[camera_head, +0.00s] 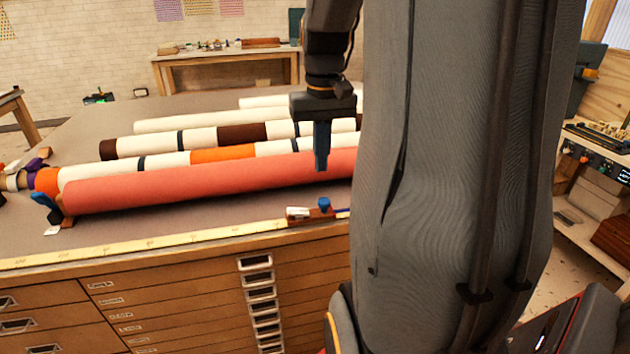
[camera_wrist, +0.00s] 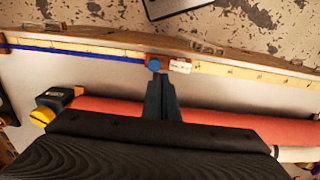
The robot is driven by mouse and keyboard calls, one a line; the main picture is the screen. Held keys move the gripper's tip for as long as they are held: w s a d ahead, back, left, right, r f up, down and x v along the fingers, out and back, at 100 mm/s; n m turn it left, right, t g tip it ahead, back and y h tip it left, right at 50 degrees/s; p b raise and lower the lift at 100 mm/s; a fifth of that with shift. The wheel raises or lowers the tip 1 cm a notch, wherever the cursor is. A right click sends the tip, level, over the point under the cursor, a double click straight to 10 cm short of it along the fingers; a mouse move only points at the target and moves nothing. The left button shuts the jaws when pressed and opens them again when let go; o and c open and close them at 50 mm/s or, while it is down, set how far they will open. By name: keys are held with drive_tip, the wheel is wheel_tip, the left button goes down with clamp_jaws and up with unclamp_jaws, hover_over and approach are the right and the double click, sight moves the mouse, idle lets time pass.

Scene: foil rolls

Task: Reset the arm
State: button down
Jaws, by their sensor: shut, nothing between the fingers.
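My gripper (camera_head: 321,165) hangs pointing down over the large worktable (camera_head: 100,125), in front of the coral-red roll (camera_head: 200,186) in the head view. Its fingers are together and hold nothing. In the wrist view, my gripper (camera_wrist: 158,84) shows as two dark fingers side by side, with the coral roll (camera_wrist: 215,118) behind them. A small blue-topped piece (camera_wrist: 154,65) shows close to the fingertips in that view. I cannot tell the exact gap between fingers and roll. My grey arm hides the right part of the table in the head view.
White rolls with orange (camera_head: 222,154) and brown (camera_head: 242,132) bands lie behind the coral roll. A yellow ruler strip (camera_head: 150,242) runs along the front edge, above wooden drawers (camera_head: 190,300). A small red-brown block with a blue knob (camera_head: 324,206) sits near that edge.

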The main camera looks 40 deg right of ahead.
drive_tip(key=shift+s+d+r, duration=0.1)
drive_tip(key=shift+d+r, duration=0.1)
drive_tip(key=shift+r, duration=0.85)
drive_tip(key=s+a+f+n, duration=0.1)
drive_tip(key=a+f, duration=0.3)
drive_tip(key=a, duration=0.3)
drive_tip(key=s+a+f+n, duration=0.1)
drive_tip(key=a+f+n, duration=0.1)
drive_tip(key=a+f, duration=0.3)
drive_tip(key=s+a+f+n+t, duration=0.1)
drive_tip(key=a+f, duration=0.4)
drive_tip(key=a, duration=0.5)
drive_tip(key=shift+s+a+n, duration=0.35)
drive_tip(key=shift+n, duration=0.15)
drive_tip(key=shift+d, duration=0.1)
